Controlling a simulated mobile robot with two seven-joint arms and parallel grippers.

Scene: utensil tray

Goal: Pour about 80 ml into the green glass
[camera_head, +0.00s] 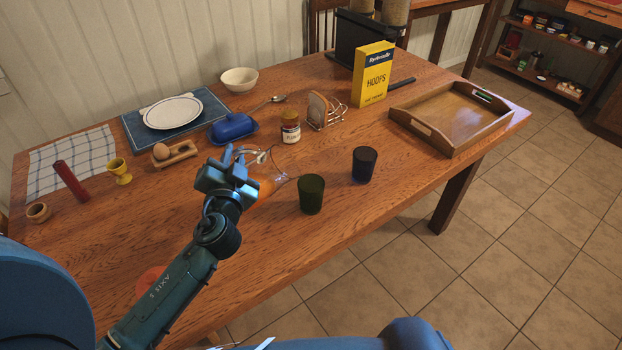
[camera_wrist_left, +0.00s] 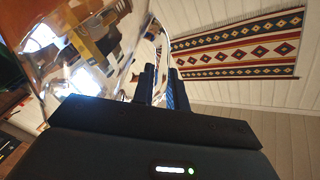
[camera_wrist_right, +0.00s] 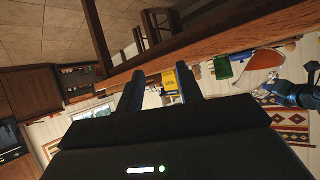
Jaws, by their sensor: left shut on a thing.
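A clear glass jug (camera_head: 280,178) with orange liquid is tilted beside the green glass (camera_head: 311,194), its lip toward it. My left gripper (camera_head: 240,162) is shut on the jug's handle, left of the green glass. In the left wrist view the clear jug (camera_wrist_left: 90,55) fills the upper left, its handle at the fingers (camera_wrist_left: 162,85). The green glass stands upright; its inside looks dark and I cannot tell its level. In the right wrist view my right gripper (camera_wrist_right: 158,92) is open and empty; the jug (camera_wrist_right: 260,62) and green glass (camera_wrist_right: 222,68) show beyond it.
A blue glass (camera_head: 364,165) stands right of the green glass. Behind are a jar (camera_head: 290,128), toast rack (camera_head: 335,117), blue butter dish (camera_head: 232,128) and yellow cereal box (camera_head: 373,75). A wooden tray (camera_head: 408,122) lies at right.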

